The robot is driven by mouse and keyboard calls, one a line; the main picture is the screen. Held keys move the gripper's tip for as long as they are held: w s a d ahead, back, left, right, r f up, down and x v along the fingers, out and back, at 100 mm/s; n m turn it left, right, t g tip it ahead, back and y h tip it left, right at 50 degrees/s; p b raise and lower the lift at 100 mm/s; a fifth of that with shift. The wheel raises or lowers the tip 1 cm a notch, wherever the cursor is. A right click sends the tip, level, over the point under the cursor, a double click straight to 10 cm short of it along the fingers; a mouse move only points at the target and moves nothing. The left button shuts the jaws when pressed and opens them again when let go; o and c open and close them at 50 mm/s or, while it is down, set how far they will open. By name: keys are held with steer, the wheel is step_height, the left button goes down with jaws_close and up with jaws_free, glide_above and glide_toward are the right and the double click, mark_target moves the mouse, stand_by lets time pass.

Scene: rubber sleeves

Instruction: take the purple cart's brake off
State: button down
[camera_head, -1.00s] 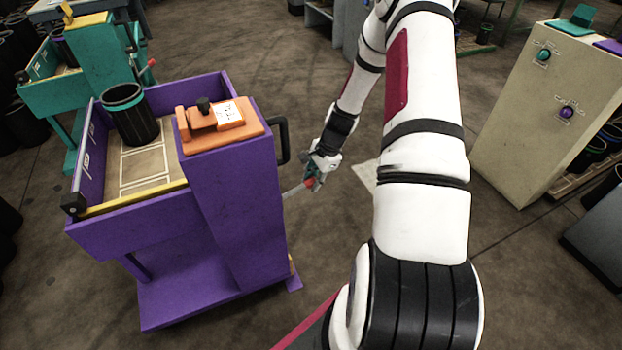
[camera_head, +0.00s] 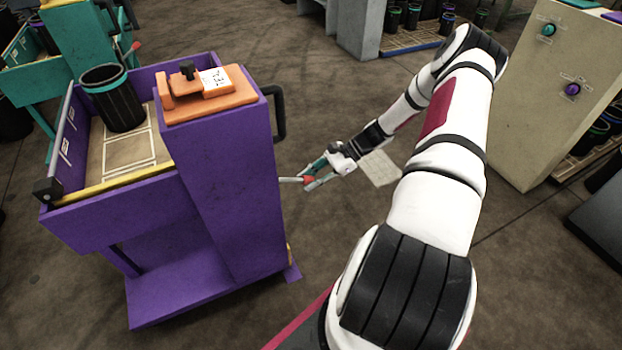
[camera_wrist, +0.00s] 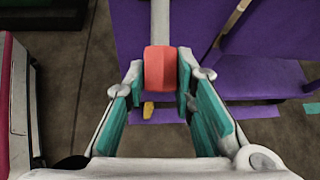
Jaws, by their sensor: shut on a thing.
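The purple cart (camera_head: 232,205) stands at the left in the head view, with its black handle (camera_head: 281,113) on the right side. A grey brake lever (camera_head: 289,179) sticks out from the cart's right side and ends in a red grip (camera_head: 309,180). In the wrist view the red grip (camera_wrist: 160,68) sits between the teal finger pads of my gripper (camera_wrist: 160,85), and the lever's grey rod (camera_wrist: 160,22) runs up from it to the cart. My gripper (camera_head: 314,174) is shut on the red grip. The lever looks about level in the head view.
The cart carries a dark cup (camera_head: 112,100) with a teal rim in its tray and an orange clamp block (camera_head: 212,95) on top. A teal cart (camera_head: 80,45) stands behind at the left. A beige cabinet (camera_head: 530,110) with a green and a purple button stands at the right. Open floor lies between.

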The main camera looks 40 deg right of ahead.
steer(key=shift+a+f+b, duration=0.2)
steer(key=shift+f+b, duration=0.15)
steer(key=shift+f, duration=0.1)
steer(key=c, duration=1.3)
jaws_free()
steer(key=shift+y, duration=0.3)
steer(key=v, duration=1.2)
